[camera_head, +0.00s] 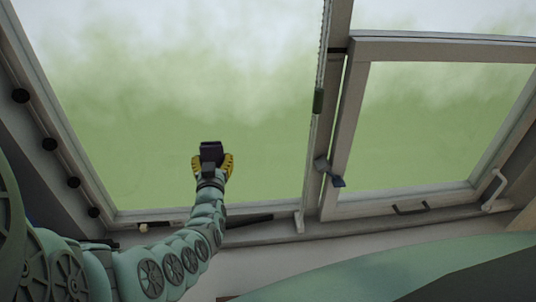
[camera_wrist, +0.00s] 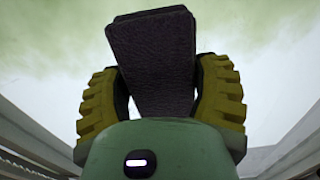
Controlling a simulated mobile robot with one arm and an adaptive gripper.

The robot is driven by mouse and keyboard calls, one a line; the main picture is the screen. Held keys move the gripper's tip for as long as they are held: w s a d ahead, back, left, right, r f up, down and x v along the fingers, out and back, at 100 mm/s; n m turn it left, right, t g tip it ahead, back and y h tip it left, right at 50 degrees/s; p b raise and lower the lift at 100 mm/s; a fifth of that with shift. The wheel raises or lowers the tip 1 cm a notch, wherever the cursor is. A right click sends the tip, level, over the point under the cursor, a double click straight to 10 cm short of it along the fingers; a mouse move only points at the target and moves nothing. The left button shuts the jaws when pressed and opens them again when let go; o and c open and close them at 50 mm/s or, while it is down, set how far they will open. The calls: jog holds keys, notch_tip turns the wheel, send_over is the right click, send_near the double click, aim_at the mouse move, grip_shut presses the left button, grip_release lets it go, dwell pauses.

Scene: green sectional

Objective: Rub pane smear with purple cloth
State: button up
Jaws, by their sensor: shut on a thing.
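My gripper (camera_head: 212,163) has yellow fingers and is raised in front of the left window pane (camera_head: 130,110), near its lower middle. In the wrist view my gripper (camera_wrist: 160,95) is shut on the dark purple cloth (camera_wrist: 155,50), which looks like a folded pad. The cloth also shows as a dark block in the head view (camera_head: 211,150), at the tip of the gripper. I cannot tell whether the cloth touches the pane. A distinct smear cannot be made out; the pane looks hazy, whitish above and green below.
A second window sash (camera_head: 425,120) on the right stands in its own frame, with a handle (camera_head: 411,208) at its bottom. A window post (camera_head: 318,120) stands between the panes. The sill (camera_head: 270,232) runs below. A green sofa-like surface (camera_head: 370,265) is at lower right.

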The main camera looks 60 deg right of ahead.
aim_at(241, 152)
jog(key=shift+s+d+f+b, duration=0.15)
jog(key=shift+s+d+b, duration=0.55)
jog(key=shift+s, duration=0.15)
jog(key=s+d+b, duration=0.3)
jog(key=b, duration=0.1)
jog(key=shift+s+f+b, duration=0.1)
jog(key=shift+b, duration=0.2)
jog(key=shift+s+d+r+b, duration=0.2)
jog(key=shift+s+d+b, duration=0.1)
jog(key=shift+s, duration=0.1)
jog(key=shift+s+a+r+p, duration=0.2)
jog(key=shift+s+r+p, duration=0.15)
jog(key=shift+p, duration=0.4)
jog(key=shift+p+v, duration=0.85)
jog(key=shift+f+p+v, duration=0.1)
jog(key=shift+p+v, duration=0.5)
jog(key=shift+v, duration=0.25)
jog(key=shift+f+p+v, duration=0.15)
jog(key=shift+p+v, duration=0.4)
jog(key=shift+v, duration=0.3)
